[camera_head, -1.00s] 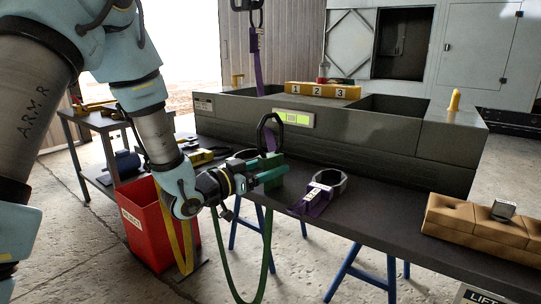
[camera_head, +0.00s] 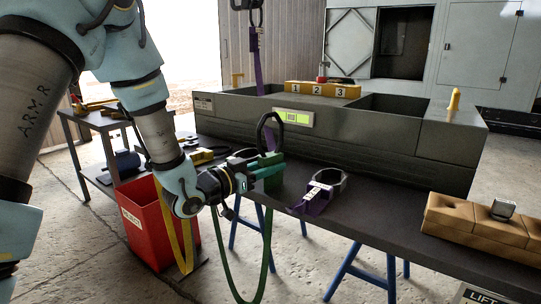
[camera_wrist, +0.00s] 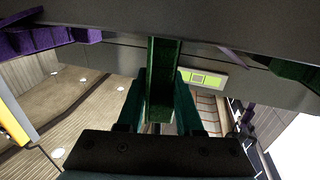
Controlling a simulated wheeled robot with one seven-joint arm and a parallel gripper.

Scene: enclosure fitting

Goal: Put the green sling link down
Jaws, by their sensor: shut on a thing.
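The green sling link has a dark ring (camera_head: 270,132) standing up above a green block (camera_head: 269,160), with a green strap (camera_head: 267,255) hanging below in a loop past the table edge. My gripper (camera_head: 268,171) is at the front edge of the dark table, shut on the green block. In the wrist view the green piece (camera_wrist: 162,85) stands between my two fingers (camera_wrist: 160,112). I cannot tell whether the link touches the table top.
A purple link (camera_head: 318,196) with a ring lies on the dark table (camera_head: 375,215) to the right. A tan padded block (camera_head: 475,226) sits farther right. A red bin (camera_head: 150,228) stands below left. A grey trough (camera_head: 370,133) with a numbered yellow block (camera_head: 322,90) is behind.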

